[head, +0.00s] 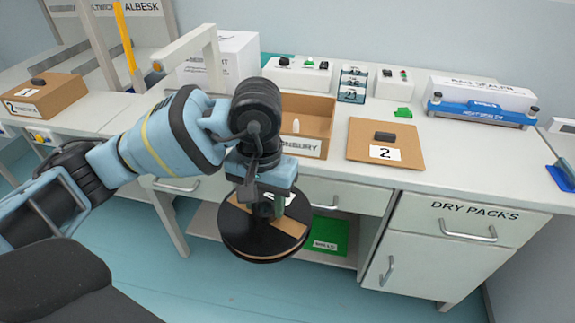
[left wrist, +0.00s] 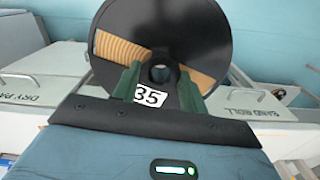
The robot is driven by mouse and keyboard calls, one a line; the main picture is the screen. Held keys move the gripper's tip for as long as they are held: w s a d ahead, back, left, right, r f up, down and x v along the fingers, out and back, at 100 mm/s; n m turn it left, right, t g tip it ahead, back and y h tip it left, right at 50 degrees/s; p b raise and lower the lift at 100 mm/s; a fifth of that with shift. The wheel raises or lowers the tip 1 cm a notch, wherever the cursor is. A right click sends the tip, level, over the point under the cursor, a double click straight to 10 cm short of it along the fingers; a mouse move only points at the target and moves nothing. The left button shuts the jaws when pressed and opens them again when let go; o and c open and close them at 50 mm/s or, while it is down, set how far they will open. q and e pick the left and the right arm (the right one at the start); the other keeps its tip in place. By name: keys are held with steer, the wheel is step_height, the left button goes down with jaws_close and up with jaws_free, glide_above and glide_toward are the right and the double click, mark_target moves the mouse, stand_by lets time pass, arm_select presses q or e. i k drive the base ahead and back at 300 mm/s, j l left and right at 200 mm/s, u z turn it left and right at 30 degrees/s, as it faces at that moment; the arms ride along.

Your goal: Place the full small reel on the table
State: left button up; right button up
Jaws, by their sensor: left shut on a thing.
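My left gripper (head: 266,206) is shut on a black reel (head: 236,238) with tan material wound between its flanges. The reel hangs below the gripper, in front of the table's front edge and lower than its top. In the left wrist view both green fingers close around the hub of the reel (left wrist: 205,30), and a white label reading 35 shows beside them. The white table (head: 455,165) stands behind the reel. My right gripper is not in view.
On the table are an open cardboard box (head: 318,122), a brown board (head: 412,137) marked 2, a blue sealer (head: 478,113) and small control boxes. The front right of the tabletop is clear. A green bin (head: 327,237) sits on the shelf below.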

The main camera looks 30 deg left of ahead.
mark_target(492, 153)
steer(key=i+l+z, duration=0.3)
steer(key=i+l, duration=0.4)
steer(key=i+l+z, duration=0.3)
steer(key=i+l, duration=0.45)
steer(key=i, duration=0.05)
